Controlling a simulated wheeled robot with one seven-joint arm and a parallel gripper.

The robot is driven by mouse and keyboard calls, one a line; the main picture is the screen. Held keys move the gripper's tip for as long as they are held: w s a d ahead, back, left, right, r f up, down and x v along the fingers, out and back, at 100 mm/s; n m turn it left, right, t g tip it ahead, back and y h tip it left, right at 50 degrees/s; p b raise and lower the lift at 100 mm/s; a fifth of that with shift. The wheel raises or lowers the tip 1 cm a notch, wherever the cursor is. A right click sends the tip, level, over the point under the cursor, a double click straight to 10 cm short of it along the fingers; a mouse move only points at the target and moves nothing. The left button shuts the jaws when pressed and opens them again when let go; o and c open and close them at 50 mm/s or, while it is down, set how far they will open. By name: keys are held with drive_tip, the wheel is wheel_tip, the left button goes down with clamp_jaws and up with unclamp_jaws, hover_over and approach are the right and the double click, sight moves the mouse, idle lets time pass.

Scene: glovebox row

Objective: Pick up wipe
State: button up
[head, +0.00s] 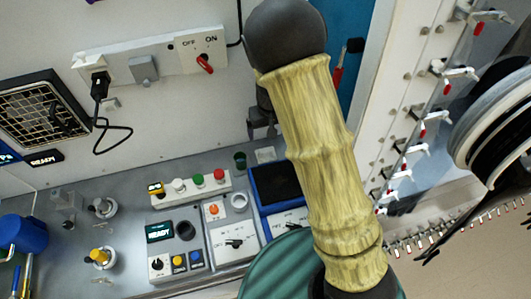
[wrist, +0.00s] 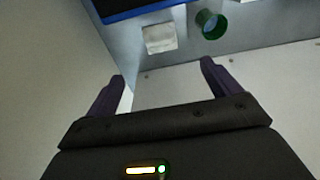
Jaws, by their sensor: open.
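The wipe is a small white folded square (wrist: 160,38) lying on the grey bench top in the wrist view, ahead of my fingertips and roughly centred between them. In the head view it shows as a pale patch (head: 265,155) beside a green cup. My gripper (wrist: 163,72) is open, with two dark purple fingers apart and nothing between them. In the head view my gripper (head: 262,130) is partly hidden by my sleeved arm, just above the wipe in the picture. The wipe looks apart from both fingers.
The green cup (wrist: 210,24) stands close right of the wipe in the wrist view. A blue-framed black-topped device (head: 275,184) sits close by. A button box (head: 190,187) is to the left. A power strip (head: 150,58) is on the wall.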

drive_tip(key=p, duration=0.2)
hover_over(266, 151)
drive_tip(key=f, duration=0.8)
drive_tip(key=shift+s+d+f, duration=0.2)
drive_tip(key=shift+s+f, duration=0.1)
drive_tip(key=shift+f, duration=0.1)
drive_tip(key=shift+w+a+f+p, duration=0.15)
drive_tip(key=shift+f+p, duration=0.55)
drive_tip(key=shift+f, duration=0.6)
drive_tip(key=shift+w+f+p, duration=0.15)
drive_tip(key=shift+f+p, duration=0.55)
drive_tip(key=shift+f, duration=0.6)
drive_tip(key=shift+s, duration=0.1)
drive_tip(key=shift+c, duration=0.7)
drive_tip(key=c, duration=1)
